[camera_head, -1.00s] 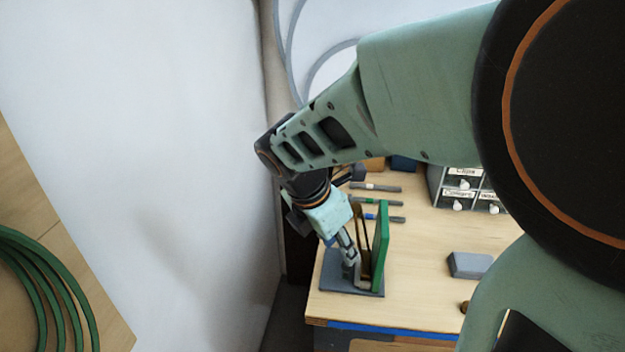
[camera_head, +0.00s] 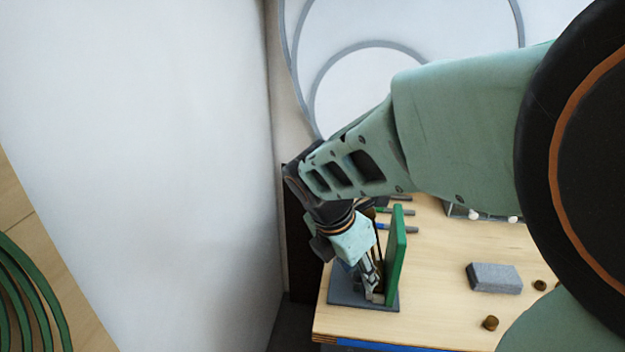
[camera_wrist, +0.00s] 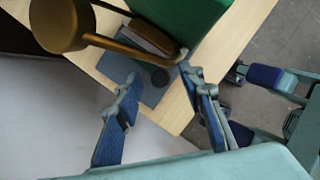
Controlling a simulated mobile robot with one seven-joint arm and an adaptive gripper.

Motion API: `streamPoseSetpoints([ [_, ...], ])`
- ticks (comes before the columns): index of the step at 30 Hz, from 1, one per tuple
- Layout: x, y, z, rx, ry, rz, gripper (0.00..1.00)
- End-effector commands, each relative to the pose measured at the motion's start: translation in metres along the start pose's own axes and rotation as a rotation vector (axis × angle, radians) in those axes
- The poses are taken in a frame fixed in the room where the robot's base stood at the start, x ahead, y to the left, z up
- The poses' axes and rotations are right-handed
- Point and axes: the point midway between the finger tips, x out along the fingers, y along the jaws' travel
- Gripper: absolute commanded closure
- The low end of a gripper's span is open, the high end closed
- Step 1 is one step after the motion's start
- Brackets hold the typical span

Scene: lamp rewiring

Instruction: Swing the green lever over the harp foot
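The green lever (camera_head: 397,256) stands nearly upright as a flat bar at the right side of a grey base plate (camera_head: 345,291) on the bench. In the wrist view the green lever (camera_wrist: 183,14) shows at the top, close to a bent brass rod (camera_wrist: 140,48), apparently the harp, and a round brass part (camera_wrist: 60,24). My gripper (camera_head: 372,288) is low over the plate, just left of the lever. In the wrist view my gripper (camera_wrist: 163,90) has its blue-padded fingers apart with nothing between them. The harp foot is mostly hidden in the head view.
A grey block (camera_head: 494,278) and small brown knobs (camera_head: 490,323) lie to the right on the bench (camera_head: 440,300). Thin tools (camera_head: 400,228) lie behind the lever. A white wall (camera_head: 140,150) rises at the left. Green coils (camera_head: 30,300) are at the lower left.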

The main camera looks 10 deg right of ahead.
Motion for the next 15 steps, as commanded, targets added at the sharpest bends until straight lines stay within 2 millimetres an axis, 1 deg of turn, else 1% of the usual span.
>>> streamPoseSetpoints([
  [1, -0.0001, 0.0000, 0.0000, 0.000, 0.000, 0.000, 0.65],
  [2, -0.0001, 0.0000, 0.0000, 0.000, 0.000, 0.000, 0.68],
  [10, -0.0001, 0.0000, 0.0000, 0.000, 0.000, 0.000, 0.98],
  [11, -0.0001, 0.0000, 0.0000, 0.000, 0.000, 0.000, 1.00],
  [15, -0.0001, 0.0001, -0.0001, 0.002, 0.000, -0.001, 1.00],
])
